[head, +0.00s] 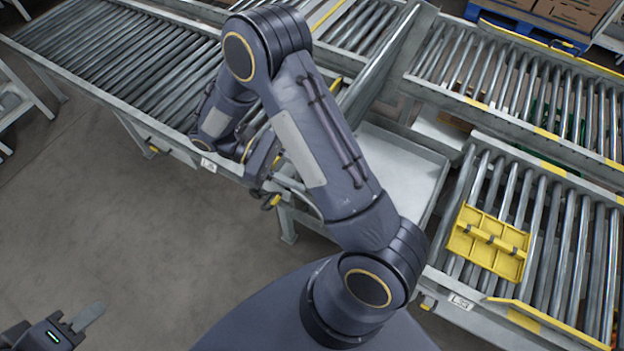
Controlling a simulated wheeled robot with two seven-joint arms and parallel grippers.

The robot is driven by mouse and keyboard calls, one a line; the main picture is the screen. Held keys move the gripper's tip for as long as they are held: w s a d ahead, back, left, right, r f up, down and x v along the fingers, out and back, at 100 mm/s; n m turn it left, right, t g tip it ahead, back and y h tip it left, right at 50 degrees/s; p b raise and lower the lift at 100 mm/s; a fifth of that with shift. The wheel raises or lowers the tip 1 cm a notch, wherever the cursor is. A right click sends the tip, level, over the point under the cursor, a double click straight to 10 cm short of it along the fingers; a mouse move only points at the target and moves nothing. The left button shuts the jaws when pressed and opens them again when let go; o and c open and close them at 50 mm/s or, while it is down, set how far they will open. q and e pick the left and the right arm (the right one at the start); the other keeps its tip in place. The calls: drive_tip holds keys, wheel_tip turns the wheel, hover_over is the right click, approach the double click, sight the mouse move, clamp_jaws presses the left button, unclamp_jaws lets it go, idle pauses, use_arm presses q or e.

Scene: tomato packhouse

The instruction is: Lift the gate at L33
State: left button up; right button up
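A yellow ribbed panel (488,243) with a crossbar and dark clips lies flat on the rollers at right. It looks like the gate. A small white label (460,302) is on the conveyor frame just below it; its print is too small to read surely. My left gripper (88,316) is at the bottom left corner over bare floor, far from the panel. One pale finger shows and no held object is seen. My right arm crosses the middle; its gripper (264,160) is mostly hidden behind the arm, near the conveyor edge, left of the panel.
A roller conveyor (120,55) runs across the upper left, with another (520,80) at upper right. A bare grey metal tray (398,168) lies between the sections. Another label (208,165) is on the left conveyor frame. Boxes on a blue pallet (535,22) stand behind. Floor at left is clear.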

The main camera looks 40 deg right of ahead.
drive_tip(key=v, duration=0.3)
drive_tip(key=shift+w+a, duration=0.1)
